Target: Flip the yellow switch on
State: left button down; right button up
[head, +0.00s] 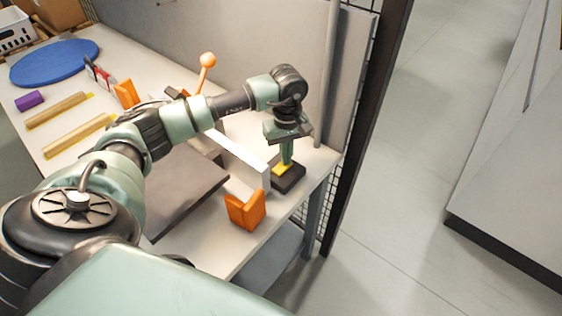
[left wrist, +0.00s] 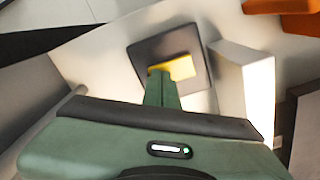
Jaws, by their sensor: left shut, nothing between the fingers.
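The yellow switch (head: 284,168) sits on a dark square base (head: 288,180) near the right end of the white table. My left gripper (head: 286,162) points down at it, with its green fingers shut and empty. In the left wrist view the yellow switch (left wrist: 178,68) shows just past the fingertips (left wrist: 162,74), on its dark base (left wrist: 152,48). The fingertips overlap the switch's edge in that view; I cannot tell whether they touch it. The fingers hide part of the switch, and its on or off position is not clear. My right gripper is not in view.
A white upright bar (head: 240,160) stands close beside the switch base. An orange bracket (head: 245,210) is on the table in front. A dark plate (head: 185,190), yellow strips (head: 78,134) and a blue disc (head: 54,62) lie further left. A wall panel rises behind.

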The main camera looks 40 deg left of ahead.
pick_arm(q)
jog(key=shift+r+p, duration=0.4)
jog(key=shift+r, duration=0.2)
notch_tip(320, 180, up, 6)
jog(key=p, duration=0.2)
jog(key=shift+f+p, duration=0.15)
jog(key=shift+p, duration=0.2)
